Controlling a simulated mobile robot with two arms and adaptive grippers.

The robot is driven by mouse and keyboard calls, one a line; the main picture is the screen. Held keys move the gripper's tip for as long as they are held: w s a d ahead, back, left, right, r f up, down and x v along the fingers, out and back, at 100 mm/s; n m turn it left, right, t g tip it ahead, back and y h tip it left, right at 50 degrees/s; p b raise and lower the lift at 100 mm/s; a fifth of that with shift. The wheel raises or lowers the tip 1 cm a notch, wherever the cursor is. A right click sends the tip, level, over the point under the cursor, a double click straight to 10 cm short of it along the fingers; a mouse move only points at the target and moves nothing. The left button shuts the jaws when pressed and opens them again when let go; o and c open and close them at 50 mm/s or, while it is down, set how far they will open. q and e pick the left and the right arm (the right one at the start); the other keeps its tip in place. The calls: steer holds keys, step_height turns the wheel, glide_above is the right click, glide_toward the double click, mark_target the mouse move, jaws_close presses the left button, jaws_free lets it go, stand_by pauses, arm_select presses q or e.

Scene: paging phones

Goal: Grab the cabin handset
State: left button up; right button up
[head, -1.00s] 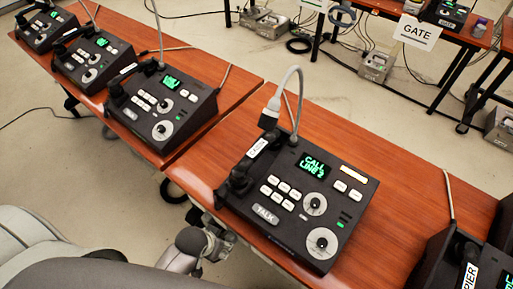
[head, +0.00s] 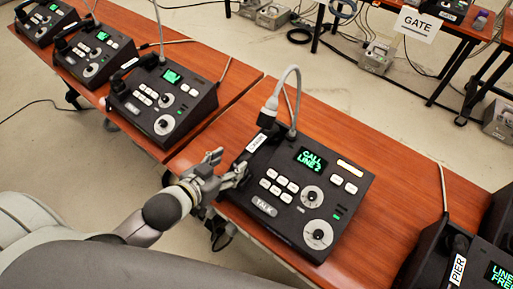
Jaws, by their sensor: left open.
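The cabin handset (head: 262,136) is black with a white label. It rests along the left side of the black paging console (head: 285,222), whose green screen reads "CALL LINE 2". My left gripper (head: 229,165) is open at the left edge of this console. One finger is beside the lower part of the handset and the other points up to its left. The gripper partly hides the lower end of the handset, and I cannot tell whether it touches. My right gripper is not in view.
A grey gooseneck microphone (head: 293,85) arches above the handset's upper end. A console labelled PIER (head: 432,250) stands at the right. Several similar consoles (head: 158,102) stand on the table at the left. The brown table (head: 385,165) is clear behind the console.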

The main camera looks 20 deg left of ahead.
mark_target(255, 145)
arm_select(q)
steer(key=shift+w+d+r+t+h, duration=0.25)
steer(key=shift+w+r+t+h, duration=0.15)
steer(key=shift+r+h, duration=0.2)
steer(key=shift+w+d+m, duration=0.25)
steer(key=shift+w+m, duration=0.05)
steer(key=shift+w, duration=0.2)
steer(key=p+x, duration=0.1)
steer(key=x, duration=0.3)
steer(key=shift+w+d, duration=0.2)
steer(key=shift+w, duration=0.1)
steer(key=shift+w+d, duration=0.25)
steer(key=shift+w, duration=0.25)
steer(key=x, duration=0.1)
steer(key=p+x, duration=0.1)
steer(key=x, duration=0.1)
steer(key=shift+d, duration=0.3)
steer(key=shift+w+d+f, duration=0.15)
steer(key=shift+w+f, duration=0.1)
steer(key=shift+w, duration=0.15)
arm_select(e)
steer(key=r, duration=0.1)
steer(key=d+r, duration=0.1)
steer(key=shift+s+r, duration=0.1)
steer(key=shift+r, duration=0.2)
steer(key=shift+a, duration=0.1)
